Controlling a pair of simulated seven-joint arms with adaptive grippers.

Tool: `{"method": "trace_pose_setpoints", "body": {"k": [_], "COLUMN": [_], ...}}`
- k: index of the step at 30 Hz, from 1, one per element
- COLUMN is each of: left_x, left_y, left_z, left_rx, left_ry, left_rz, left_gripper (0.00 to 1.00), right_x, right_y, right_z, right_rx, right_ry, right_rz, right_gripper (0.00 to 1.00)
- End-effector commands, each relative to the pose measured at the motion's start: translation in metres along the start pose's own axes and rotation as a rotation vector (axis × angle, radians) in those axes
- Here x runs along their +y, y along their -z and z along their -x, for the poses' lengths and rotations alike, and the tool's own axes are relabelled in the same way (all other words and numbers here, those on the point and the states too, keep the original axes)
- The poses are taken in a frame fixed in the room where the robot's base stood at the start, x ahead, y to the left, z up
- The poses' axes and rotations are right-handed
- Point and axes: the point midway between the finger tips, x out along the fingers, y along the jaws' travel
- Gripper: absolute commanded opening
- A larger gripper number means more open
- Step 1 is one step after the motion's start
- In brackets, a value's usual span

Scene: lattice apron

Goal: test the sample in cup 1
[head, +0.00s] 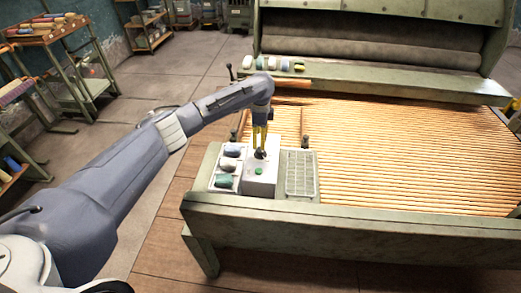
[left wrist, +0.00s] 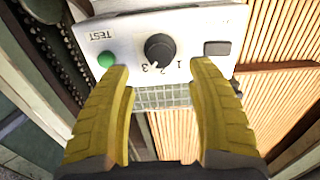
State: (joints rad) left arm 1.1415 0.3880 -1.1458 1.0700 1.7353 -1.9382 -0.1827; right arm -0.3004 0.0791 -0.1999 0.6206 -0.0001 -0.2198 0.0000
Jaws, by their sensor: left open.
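A pale tester box (head: 262,184) stands on the front left corner of the machine frame. It has a green button (head: 259,171) and a dark knob. In the left wrist view its panel shows the green button (left wrist: 107,59) beside "TEST", the black knob (left wrist: 159,47) with numbers 1, 2, 3, and a dark rectangle (left wrist: 216,48). The knob's white mark seems to point near 3. A white tray (head: 213,180) left of the box holds three soft-looking samples; no cup numbers are readable. My left gripper (left wrist: 162,68) is open and empty, its yellow fingers straddling the knob area.
A grated plate (head: 300,174) lies right of the box. Beyond stretches a bed of orange slats (head: 400,150). Shelves (head: 60,50) stand at the far left, with open floor between.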

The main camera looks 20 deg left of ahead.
Motion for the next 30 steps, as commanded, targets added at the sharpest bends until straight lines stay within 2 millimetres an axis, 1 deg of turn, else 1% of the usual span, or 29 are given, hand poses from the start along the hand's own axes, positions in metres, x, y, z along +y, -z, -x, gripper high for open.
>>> {"method": "trace_pose_setpoints", "body": {"k": [1, 3, 9, 12, 18, 29, 30], "left_x": [0.001, 0.001, 0.000, 0.000, 0.000, 0.000, 0.000], "left_y": [0.000, 0.000, 0.001, 0.000, 0.000, 0.000, 0.000], "left_z": [-0.009, -0.021, -0.046, -0.055, -0.063, -0.065, -0.065], "left_rx": [0.000, 0.000, 0.001, 0.000, 0.000, 0.000, 0.000], "left_ry": [-0.002, -0.002, -0.001, -0.001, 0.000, 0.001, 0.001], "left_rz": [0.000, 0.002, 0.001, 0.001, 0.000, 0.000, 0.000], "left_gripper": [0.57, 0.57, 0.57, 0.57, 0.57, 0.58, 0.54], "right_x": [0.000, 0.000, 0.000, 0.000, 0.000, 0.000, 0.000], "right_y": [0.000, 0.000, -0.001, -0.001, -0.001, -0.001, -0.001], "right_z": [0.000, 0.000, 0.000, 0.000, 0.000, 0.000, 0.000], "right_rx": [0.000, -0.001, -0.001, -0.001, -0.001, -0.001, -0.001], "right_ry": [0.000, 0.000, 0.000, 0.000, 0.000, 0.000, 0.000], "right_rz": [0.000, 0.000, 0.000, 0.000, 0.000, 0.000, 0.000], "right_gripper": [0.00, 0.00, 0.00, 0.00, 0.00, 0.00, 0.00]}}
